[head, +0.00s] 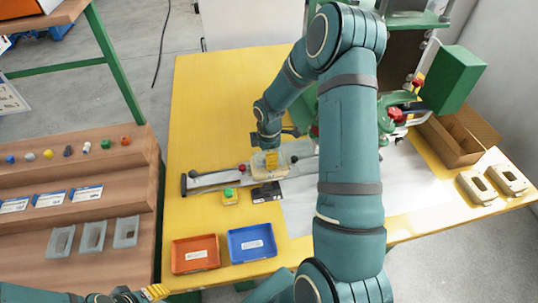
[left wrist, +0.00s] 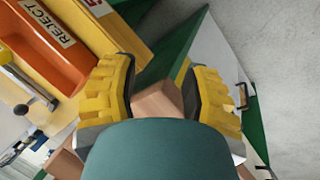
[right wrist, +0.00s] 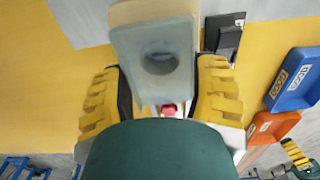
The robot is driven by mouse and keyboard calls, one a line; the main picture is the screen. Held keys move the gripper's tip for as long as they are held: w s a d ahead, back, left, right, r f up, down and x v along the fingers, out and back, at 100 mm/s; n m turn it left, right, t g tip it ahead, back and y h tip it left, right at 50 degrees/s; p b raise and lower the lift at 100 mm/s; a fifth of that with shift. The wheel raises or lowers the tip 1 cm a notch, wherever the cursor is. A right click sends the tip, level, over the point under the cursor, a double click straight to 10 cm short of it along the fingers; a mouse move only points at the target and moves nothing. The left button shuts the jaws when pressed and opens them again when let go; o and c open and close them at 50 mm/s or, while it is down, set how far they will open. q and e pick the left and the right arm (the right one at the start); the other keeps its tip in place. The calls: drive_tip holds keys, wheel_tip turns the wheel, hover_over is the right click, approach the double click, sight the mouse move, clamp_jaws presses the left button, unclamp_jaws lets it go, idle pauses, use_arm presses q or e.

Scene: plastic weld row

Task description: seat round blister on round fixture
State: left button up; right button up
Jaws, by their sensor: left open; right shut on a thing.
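A translucent blister (head: 270,164) with a round recess is held by my right gripper (head: 266,146) over the grey rail (head: 207,179) on the yellow table. In the right wrist view the blister (right wrist: 157,55) stands out beyond the two yellow fingers (right wrist: 160,100), its round recess facing the camera. The round fixture cannot be made out; the blister and gripper may hide it. I cannot tell whether the blister touches anything beneath. My left gripper (head: 153,292) is low at the left, away from the rail; its fingers (left wrist: 163,85) are apart and empty.
An orange bin (head: 195,254) and a blue bin (head: 252,243) stand at the table's front. A green-buttoned yellow box (head: 230,196) and black pad (head: 268,193) lie near the rail. My right arm crosses the table.

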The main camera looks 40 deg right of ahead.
drive_tip(key=shift+f+b, duration=0.7)
drive_tip(key=shift+f, duration=0.35)
drive_tip(key=o, duration=0.9)
drive_tip(key=c, duration=0.4)
drive_tip(key=shift+r, duration=0.15)
drive_tip(key=shift+r+p, duration=2.7)
drive_tip(key=shift+r, duration=0.7)
